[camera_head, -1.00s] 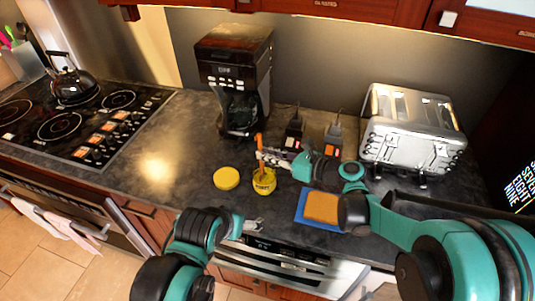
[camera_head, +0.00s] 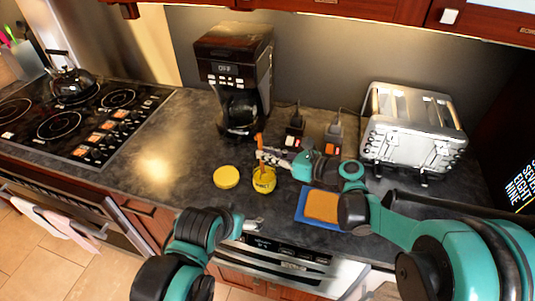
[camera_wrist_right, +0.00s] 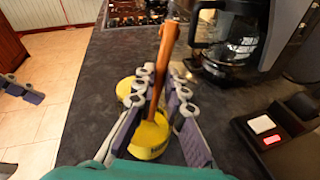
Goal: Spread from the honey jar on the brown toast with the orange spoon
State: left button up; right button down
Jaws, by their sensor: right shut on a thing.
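The yellow honey jar (camera_head: 264,181) stands upright on the dark counter. It also shows in the right wrist view (camera_wrist_right: 149,141). The orange spoon (camera_head: 260,143) stands up out of the jar, its lower end hidden inside. In the right wrist view the spoon (camera_wrist_right: 163,68) rises between the fingers. My right gripper (camera_head: 264,156) is shut on the spoon just above the jar. The brown toast (camera_head: 322,206) lies flat on a blue plate (camera_head: 300,212), right of the jar and partly behind my right arm. My left gripper (camera_head: 251,227) is low at the counter's front edge; its jaws are too small to judge.
A yellow lid (camera_head: 226,177) lies left of the jar. A coffee maker (camera_head: 234,80) stands behind, and a silver toaster (camera_head: 412,128) at the right. Two small dark devices (camera_head: 333,136) stand near the wall. The stove with a kettle (camera_head: 73,82) is at the left.

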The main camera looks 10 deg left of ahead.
dwell(0.6)
notch_tip(320, 180, up, 7)
jog(key=p, duration=0.5)
dwell(0.4)
notch_tip(320, 180, up, 6)
jog(key=p, duration=0.4)
jog(key=shift+p, duration=0.35)
jog(key=shift+d, duration=0.1)
